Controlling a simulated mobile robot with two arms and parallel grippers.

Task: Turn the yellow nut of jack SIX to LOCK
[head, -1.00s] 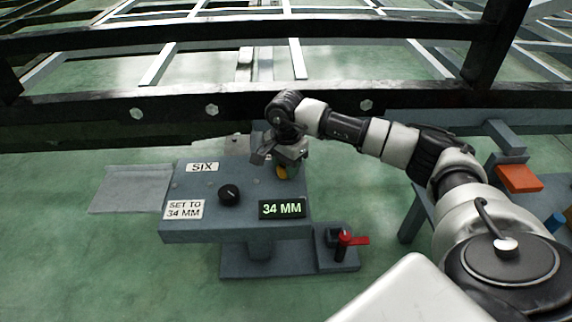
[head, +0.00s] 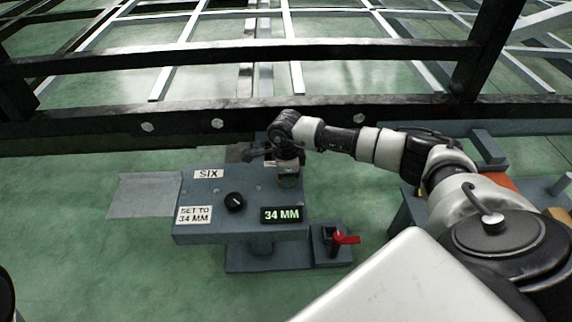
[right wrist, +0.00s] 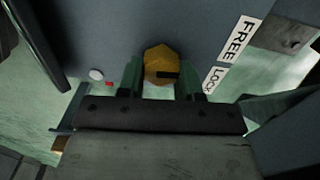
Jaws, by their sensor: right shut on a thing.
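The jack stand marked SIX (head: 209,174) is a blue-grey bench in the middle of the head view. My right gripper (head: 288,175) is at its back right corner, pointing down. In the right wrist view the yellow nut (right wrist: 160,62) sits between the two fingers of the right gripper (right wrist: 160,78), which are shut on it. A dark mark on the nut points right, towards the LOCK label (right wrist: 214,79). The FREE label (right wrist: 237,40) is further up. In the head view the gripper mostly hides the nut. My left gripper is out of view.
A black knob (head: 234,202), a display reading 34 MM (head: 282,215) and a SET TO 34 MM label (head: 194,216) are on the stand. A red-handled lever (head: 345,239) stands at its lower right. The dark chassis beam (head: 200,120) runs close behind.

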